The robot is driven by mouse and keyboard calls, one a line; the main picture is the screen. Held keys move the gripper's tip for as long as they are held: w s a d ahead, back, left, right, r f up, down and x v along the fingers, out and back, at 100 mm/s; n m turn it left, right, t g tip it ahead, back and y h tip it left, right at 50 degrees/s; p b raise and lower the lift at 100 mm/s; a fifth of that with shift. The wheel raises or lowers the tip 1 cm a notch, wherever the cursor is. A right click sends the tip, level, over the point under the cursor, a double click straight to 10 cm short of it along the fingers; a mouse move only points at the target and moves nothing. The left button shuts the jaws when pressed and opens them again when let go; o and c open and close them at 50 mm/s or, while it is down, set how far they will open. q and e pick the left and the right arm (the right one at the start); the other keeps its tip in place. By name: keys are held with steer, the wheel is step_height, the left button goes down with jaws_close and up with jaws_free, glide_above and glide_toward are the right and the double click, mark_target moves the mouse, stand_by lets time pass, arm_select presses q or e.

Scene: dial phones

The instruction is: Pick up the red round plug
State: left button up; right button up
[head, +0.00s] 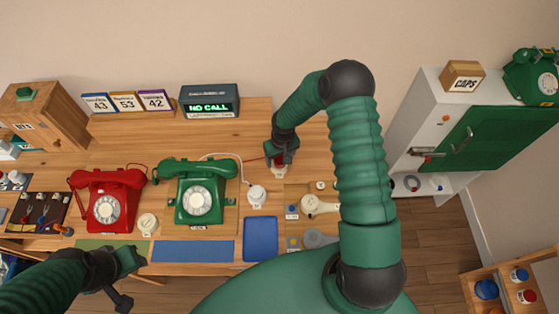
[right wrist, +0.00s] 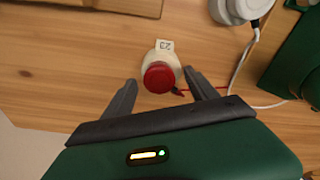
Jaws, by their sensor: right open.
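The red round plug (right wrist: 158,78) shows in the right wrist view as a red disc on a cream base with a small numbered tag. A red cord runs from it to the right. In the head view the cream base (head: 279,170) shows just below my right gripper, which mostly hides the plug. My right gripper (head: 281,153) is open; in the right wrist view its fingers (right wrist: 158,92) stand on either side of the plug, apart from it. My left gripper (head: 125,278) is at the lower left, empty over the table's front edge; its jaw opening is unclear.
A green dial phone (head: 197,196) and a red dial phone (head: 107,202) stand left of the plug. A white round plug (head: 256,195) with a white cord is nearby. A "NO CALL" display (head: 209,102) stands behind. A blue tray (head: 261,239) lies in front.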

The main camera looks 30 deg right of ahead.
steer(key=shift+s+d, duration=0.1)
steer(key=c, duration=1.4)
steer(key=shift+r, duration=0.35)
step_height(320, 180, up, 3)
steer(key=shift+r+b, duration=0.1)
steer(key=shift+b, duration=0.35)
steer(key=s+a+r+b, duration=0.1)
steer(key=s+a+b, duration=0.3)
steer(key=s+a, duration=0.6)
step_height(320, 180, up, 2)
steer(key=p, duration=1.2)
glide_above(279, 161)
steer(key=shift+w+d, duration=0.1)
steer(key=shift+d, duration=0.05)
steer(key=shift+f+b, duration=0.85)
steer(key=shift+b, duration=0.1)
step_height(279, 161, down, 3)
steer(key=shift+r+b, duration=0.1)
steer(key=shift+b, duration=1.05)
steer(key=shift+f+b, duration=0.4)
steer(key=shift+f, duration=0.2)
